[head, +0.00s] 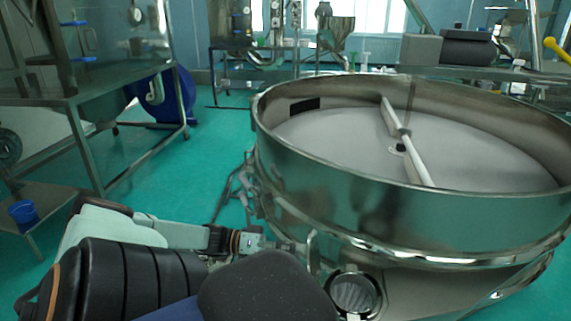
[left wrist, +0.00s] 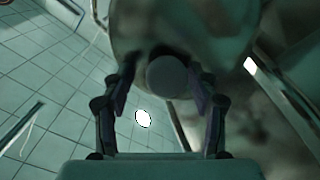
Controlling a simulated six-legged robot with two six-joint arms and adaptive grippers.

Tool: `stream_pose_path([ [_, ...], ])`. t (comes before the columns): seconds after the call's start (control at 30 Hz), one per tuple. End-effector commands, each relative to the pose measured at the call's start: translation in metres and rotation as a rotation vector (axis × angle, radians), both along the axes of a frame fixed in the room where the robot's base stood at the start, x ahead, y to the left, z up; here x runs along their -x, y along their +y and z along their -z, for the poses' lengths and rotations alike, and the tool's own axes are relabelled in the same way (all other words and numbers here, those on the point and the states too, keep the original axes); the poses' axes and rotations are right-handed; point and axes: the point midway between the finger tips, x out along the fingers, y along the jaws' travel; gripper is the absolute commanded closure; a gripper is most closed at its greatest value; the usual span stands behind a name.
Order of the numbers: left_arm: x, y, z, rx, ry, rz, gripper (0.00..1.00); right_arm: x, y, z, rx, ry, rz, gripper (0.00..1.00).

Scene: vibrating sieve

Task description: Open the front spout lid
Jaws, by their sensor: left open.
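The vibrating sieve (head: 330,185) is a large round steel vessel filling the right of the head view. A short round spout with a greyish disc-like lid (head: 353,293) shows low on its front, at the bottom of the view. My left gripper (head: 290,246) is just left of the spout, close to the sieve wall. In the left wrist view my left gripper (left wrist: 163,88) is open, its fingers on either side of a round grey knob-like end (left wrist: 168,76). A larger rounded metal part lies behind that end; I cannot tell whether the fingers touch it. My right gripper is not in view.
A steel table (head: 85,95) stands at the left, with a blue bucket (head: 24,213) on a low shelf near it. Green floor (head: 165,185) is free between table and sieve.

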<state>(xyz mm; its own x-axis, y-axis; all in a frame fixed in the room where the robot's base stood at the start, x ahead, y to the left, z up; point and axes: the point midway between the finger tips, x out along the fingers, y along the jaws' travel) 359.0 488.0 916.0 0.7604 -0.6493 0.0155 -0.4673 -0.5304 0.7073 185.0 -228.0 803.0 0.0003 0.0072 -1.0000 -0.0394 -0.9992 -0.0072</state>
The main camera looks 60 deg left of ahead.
Motion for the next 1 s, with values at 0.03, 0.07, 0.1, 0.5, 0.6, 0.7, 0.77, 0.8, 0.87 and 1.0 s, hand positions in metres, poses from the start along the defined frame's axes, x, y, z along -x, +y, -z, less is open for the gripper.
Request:
stream_pose_path([
  [0.03, 0.004, 0.003, 0.001, -0.002, 0.004, -0.001, 0.41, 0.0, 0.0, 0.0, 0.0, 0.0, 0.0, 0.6],
  [0.07, 0.007, 0.006, 0.001, -0.002, 0.005, -0.001, 0.41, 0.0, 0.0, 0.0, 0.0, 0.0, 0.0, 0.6],
  [0.1, 0.011, 0.01, 0.001, -0.002, 0.006, -0.001, 0.41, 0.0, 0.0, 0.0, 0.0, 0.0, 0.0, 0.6],
  [0.5, 0.071, 0.061, 0.002, -0.002, 0.001, -0.004, 0.41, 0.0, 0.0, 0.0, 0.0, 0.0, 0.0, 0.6],
  [0.6, 0.08, 0.069, 0.001, -0.001, -0.001, -0.003, 0.41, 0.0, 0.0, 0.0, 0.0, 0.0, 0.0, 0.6],
  [0.7, 0.086, 0.074, 0.002, 0.0, 0.0, -0.001, 0.41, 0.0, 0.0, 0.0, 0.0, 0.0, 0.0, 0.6],
  [0.77, 0.088, 0.075, 0.001, 0.0, -0.001, -0.001, 0.41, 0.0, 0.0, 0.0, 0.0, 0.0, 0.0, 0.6],
  [0.8, 0.089, 0.076, 0.001, 0.0, -0.001, -0.001, 0.41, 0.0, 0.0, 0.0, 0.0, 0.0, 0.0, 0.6],
  [0.87, 0.089, 0.076, 0.001, 0.0, -0.001, -0.001, 0.41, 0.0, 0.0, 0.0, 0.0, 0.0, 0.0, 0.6],
  [1.0, 0.089, 0.076, 0.001, 0.0, -0.001, -0.001, 0.41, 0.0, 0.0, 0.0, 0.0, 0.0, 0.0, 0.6],
])
